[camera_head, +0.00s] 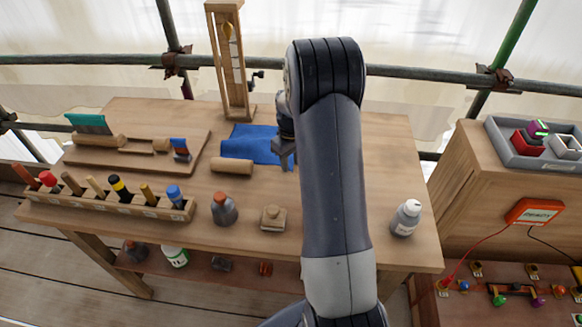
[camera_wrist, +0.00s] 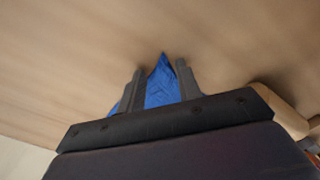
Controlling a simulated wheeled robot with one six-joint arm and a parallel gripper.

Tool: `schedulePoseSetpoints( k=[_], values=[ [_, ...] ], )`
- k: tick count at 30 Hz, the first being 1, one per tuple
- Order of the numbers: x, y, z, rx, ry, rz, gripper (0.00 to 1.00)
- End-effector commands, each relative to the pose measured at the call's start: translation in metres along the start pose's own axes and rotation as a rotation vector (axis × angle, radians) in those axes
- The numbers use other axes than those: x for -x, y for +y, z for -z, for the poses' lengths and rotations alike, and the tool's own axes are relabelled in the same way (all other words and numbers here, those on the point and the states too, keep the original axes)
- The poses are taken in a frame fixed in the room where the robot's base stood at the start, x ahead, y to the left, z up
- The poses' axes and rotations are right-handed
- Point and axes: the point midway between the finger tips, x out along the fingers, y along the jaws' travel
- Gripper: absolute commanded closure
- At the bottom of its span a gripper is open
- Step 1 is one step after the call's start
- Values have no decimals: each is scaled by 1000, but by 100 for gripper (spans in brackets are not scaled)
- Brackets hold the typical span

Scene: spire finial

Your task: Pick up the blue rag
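The blue rag (camera_head: 252,146) lies spread on the workbench behind a wooden roller, with creases in it. My gripper (camera_head: 284,158) is at the rag's right side, low over it and partly covering it. In the wrist view, the two dark fingers of my gripper (camera_wrist: 161,76) stand apart, pointing at the bench top. A pointed part of the blue rag (camera_wrist: 162,88) shows in the gap between them, and a bit more shows outside the left finger. Whether the fingers touch the cloth is hard to tell.
The wooden roller (camera_head: 232,166) lies just in front of the rag. A wooden tower frame (camera_head: 232,70) stands behind it. A tool rack (camera_head: 110,200), a grey-brown bottle (camera_head: 224,210), a small wooden block (camera_head: 273,217) and a white bottle (camera_head: 406,217) stand towards the front.

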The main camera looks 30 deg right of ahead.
Motion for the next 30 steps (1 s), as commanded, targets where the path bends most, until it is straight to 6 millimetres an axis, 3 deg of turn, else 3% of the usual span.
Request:
schedulePoseSetpoints(
  k=[20,23,30],
  values=[
    [0,-1,-1,0,-6,4,100],
    [11,-1,-1,0,-4,3,100],
    [61,0,0,0,-1,1,100]
  ],
)
